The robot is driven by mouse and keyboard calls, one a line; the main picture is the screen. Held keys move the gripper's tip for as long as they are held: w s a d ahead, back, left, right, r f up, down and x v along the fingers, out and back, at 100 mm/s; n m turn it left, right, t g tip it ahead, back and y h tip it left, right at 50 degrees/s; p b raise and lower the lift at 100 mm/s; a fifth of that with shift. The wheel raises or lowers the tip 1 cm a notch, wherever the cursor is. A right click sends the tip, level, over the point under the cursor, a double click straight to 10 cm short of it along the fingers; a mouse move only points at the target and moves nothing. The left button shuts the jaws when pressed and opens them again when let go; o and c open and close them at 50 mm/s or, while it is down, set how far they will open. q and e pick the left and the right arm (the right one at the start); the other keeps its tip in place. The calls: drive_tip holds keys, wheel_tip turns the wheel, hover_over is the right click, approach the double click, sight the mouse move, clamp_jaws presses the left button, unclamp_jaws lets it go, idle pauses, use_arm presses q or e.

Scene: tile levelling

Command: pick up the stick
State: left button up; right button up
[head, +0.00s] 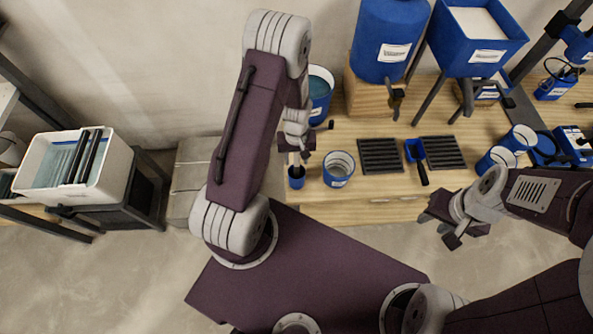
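A small dark blue cup (296,183) stands near the front edge of the wooden table, left of a larger blue-rimmed cup. A thin brownish stick (296,160) seems to rise out of the small cup. My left gripper (296,154) is right above this cup, at the stick's upper part. Its fingers are small and partly hidden by my arm, so I cannot tell whether they are closed on the stick. My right gripper (439,229) is open and empty, out in front of the table's front edge at the right.
The wooden table (390,208) holds a blue-rimmed cup (338,170), two dark ridged trays (380,156), a blue scoop with black handle (416,158) and blue buckets (319,95). A blue tank (387,40) and hopper (484,35) stand behind. A white tub (106,180) is far left.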

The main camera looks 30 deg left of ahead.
use_arm(q)
clamp_jaws()
drive_tip(key=shift+r, duration=0.1)
